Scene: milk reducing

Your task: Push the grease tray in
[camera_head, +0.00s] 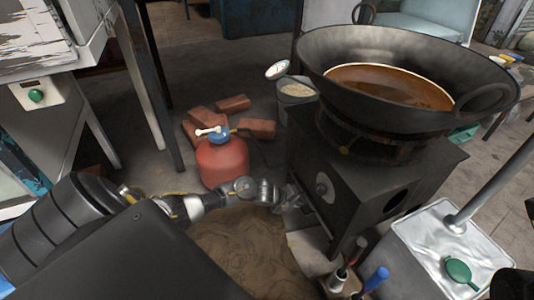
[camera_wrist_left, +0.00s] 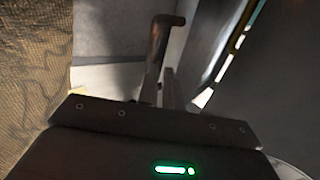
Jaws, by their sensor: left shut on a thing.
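The grease tray (camera_head: 312,250) appears as a pale metal piece low at the left side of the black stove (camera_head: 375,185), partly hidden by my arm and the stove. My left gripper (camera_head: 292,197) is at the stove's lower left side, shut on what looks like the tray's handle. The left wrist view shows a brown bent handle (camera_wrist_left: 158,50) rising just beyond the jaws, with pale metal surfaces (camera_wrist_left: 100,78) behind it. The exact contact is dark and hard to see.
A large wok (camera_head: 315,55) of brown liquid sits on the stove. A red gas cylinder (camera_head: 222,162) and loose bricks (camera_head: 257,128) stand left of it. A brown sack-like surface (camera_head: 240,250) lies below my arm. A metal container (camera_head: 420,255) stands at the right.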

